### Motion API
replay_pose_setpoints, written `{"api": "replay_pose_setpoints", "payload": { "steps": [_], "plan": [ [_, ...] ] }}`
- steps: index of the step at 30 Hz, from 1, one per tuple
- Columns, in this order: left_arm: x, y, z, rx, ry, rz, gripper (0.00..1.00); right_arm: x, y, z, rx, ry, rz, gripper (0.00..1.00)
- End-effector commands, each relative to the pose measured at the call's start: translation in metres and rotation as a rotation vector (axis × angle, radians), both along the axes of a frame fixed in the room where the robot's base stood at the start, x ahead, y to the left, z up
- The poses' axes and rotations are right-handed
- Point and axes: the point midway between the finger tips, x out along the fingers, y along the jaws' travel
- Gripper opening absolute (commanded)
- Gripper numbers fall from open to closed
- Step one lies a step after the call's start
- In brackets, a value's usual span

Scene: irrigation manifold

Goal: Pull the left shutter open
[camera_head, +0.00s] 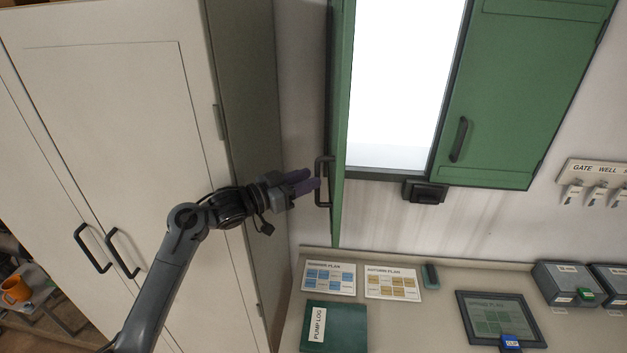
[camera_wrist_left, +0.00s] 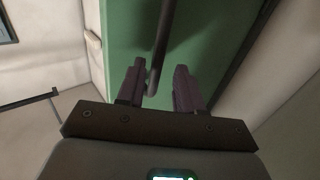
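The left shutter (camera_head: 342,120) is a green panel swung well out from the window, seen almost edge-on in the head view. Its dark bar handle (camera_head: 320,190) faces left, toward my left gripper. My left gripper (camera_head: 314,179) has its purple-grey fingers at this handle. In the left wrist view the gripper (camera_wrist_left: 158,70) has its fingers apart. The handle (camera_wrist_left: 161,45) runs down to its lower end between them, nearer the left finger, with the green shutter (camera_wrist_left: 205,40) behind. I cannot tell whether a finger touches the handle. My right gripper is not in view.
The right shutter (camera_head: 510,90) is closed over its side of the window, with a dark latch box (camera_head: 425,192) below. A tall pale cabinet (camera_head: 110,120) stands close on the left. The counter (camera_head: 395,325) below holds plan cards, a green pump log (camera_head: 345,328) and a tablet (camera_head: 480,318).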

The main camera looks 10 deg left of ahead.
Motion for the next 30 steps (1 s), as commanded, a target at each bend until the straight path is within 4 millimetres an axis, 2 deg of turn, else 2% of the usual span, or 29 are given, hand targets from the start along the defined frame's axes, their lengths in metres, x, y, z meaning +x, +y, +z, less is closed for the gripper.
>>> {"api": "replay_pose_setpoints", "payload": {
  "steps": [1,9,23,26,30],
  "plan": [
    [-0.006,0.007,-0.004,0.001,-0.001,0.001,0.36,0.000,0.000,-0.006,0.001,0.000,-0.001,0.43],
    [-0.026,0.028,-0.003,0.001,0.001,0.003,0.36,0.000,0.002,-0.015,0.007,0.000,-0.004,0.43],
    [-0.030,0.031,-0.002,0.000,0.004,0.002,0.36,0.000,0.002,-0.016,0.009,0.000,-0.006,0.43],
    [-0.030,0.031,-0.009,0.001,0.015,0.002,0.36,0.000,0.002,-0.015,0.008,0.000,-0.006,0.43],
    [-0.034,0.030,-0.039,-0.001,0.061,0.000,0.36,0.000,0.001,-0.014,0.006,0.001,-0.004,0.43]
  ]
}}
